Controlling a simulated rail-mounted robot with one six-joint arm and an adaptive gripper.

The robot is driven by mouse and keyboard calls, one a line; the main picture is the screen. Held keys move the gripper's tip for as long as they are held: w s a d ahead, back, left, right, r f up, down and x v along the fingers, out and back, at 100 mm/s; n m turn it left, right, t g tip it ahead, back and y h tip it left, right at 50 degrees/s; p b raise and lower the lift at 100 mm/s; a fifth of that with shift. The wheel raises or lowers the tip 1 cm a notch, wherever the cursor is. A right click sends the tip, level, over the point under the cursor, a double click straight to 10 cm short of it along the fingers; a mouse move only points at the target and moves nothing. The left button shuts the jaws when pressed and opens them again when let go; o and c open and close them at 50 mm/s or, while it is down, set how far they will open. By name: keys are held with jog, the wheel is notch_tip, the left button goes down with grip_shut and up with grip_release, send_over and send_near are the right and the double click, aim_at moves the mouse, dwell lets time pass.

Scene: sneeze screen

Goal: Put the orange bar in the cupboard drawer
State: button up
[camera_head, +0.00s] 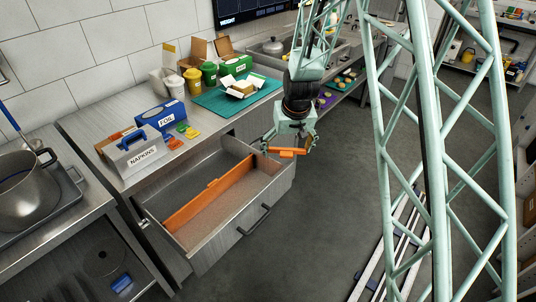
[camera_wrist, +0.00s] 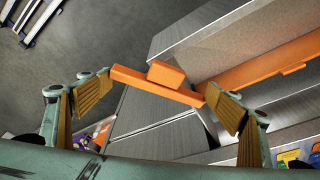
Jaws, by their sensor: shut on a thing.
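The orange bar (camera_head: 287,152) is a thin strip with a raised block at its middle. In the wrist view the bar (camera_wrist: 155,86) spans lengthwise between the two fingertips. My gripper (camera_head: 289,147) is shut on its ends; the gripper also shows in the wrist view (camera_wrist: 159,84). The cupboard drawer (camera_head: 268,204) is pulled open, with an orange divider (camera_head: 205,196) of similar shape across its inside. The bar is in the air near the drawer's far right corner, and appears outside its wall. The drawer's edge shows in the wrist view (camera_wrist: 183,42).
The counter above the drawer holds a napkins box (camera_head: 140,155), a blue foil box (camera_head: 163,117), and a teal mat (camera_head: 215,101) with containers behind it. A large pot (camera_head: 25,190) stands at left. The drawer floor (camera_head: 245,188) right of the divider is clear.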

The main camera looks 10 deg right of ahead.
aim_at(295, 150)
jog(key=shift+s+d+r, duration=0.15)
jog(key=shift+s+d, duration=0.1)
jog(key=shift+d, duration=0.5)
jog(key=shift+s+d+r, duration=0.15)
jog(key=shift+s+d, duration=0.05)
jog(key=shift+d, duration=0.5)
